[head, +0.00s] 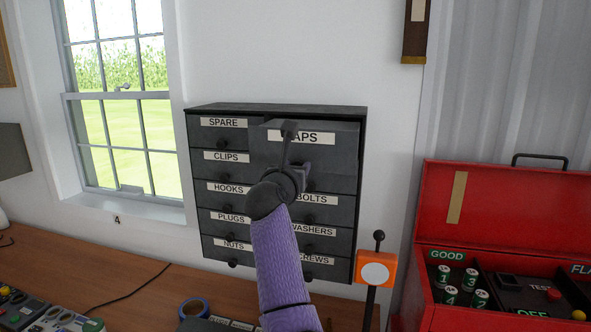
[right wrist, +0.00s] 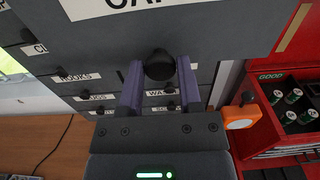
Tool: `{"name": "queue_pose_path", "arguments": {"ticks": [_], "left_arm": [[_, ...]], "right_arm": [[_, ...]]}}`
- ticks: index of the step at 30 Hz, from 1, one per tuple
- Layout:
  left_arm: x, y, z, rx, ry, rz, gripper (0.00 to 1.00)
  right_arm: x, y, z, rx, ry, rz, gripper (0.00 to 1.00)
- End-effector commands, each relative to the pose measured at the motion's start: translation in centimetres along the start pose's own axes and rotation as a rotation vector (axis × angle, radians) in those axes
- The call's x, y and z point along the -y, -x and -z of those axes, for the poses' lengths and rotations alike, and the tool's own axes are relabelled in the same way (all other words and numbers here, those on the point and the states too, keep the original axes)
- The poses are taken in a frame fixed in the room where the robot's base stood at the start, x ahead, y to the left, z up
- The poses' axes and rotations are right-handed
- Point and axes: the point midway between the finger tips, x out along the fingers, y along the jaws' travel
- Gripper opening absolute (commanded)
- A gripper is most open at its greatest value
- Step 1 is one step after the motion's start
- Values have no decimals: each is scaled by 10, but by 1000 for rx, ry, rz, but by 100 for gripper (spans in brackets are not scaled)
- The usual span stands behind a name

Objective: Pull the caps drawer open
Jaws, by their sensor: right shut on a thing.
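The caps drawer (head: 335,150) is the top right drawer of a dark grey wall cabinet (head: 280,108). Its front stands out from the cabinet, beyond the drawers around it, so it is partly open. My right gripper (head: 301,170) is in front of it, and my arm covers part of the label. In the right wrist view, the purple fingers of my right gripper (right wrist: 159,80) are closed on both sides of the round black knob (right wrist: 159,62) of the caps drawer. The drawer's inside is not visible. My left gripper is not in view.
Other labelled drawers, such as the bolts drawer (head: 335,208) and the spare drawer (head: 222,133), look shut. An orange box (head: 391,270) with a white disc stands at the right, beside a red case (head: 480,210). A wooden bench (head: 130,285) lies below, with blue tape (head: 193,308).

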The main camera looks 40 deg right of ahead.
Motion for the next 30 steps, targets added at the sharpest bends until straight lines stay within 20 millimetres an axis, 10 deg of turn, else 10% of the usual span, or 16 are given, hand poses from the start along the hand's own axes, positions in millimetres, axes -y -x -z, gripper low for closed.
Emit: {"name": "queue_pose_path", "arguments": {"ticks": [1, 2, 5, 16, 30], "left_arm": [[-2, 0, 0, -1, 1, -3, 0], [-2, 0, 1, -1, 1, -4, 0], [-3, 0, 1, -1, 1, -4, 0], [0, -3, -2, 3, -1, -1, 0], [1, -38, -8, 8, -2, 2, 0]], "right_arm": [[0, 0, 0, 1, -1, 0, 0], [0, 0, 0, 1, -1, 0, 49], [0, 0, 0, 1, -1, 0, 70], [-1, 6, 1, 1, -3, -1, 72], [-1, 96, 2, 0, -3, -2, 72]]}}
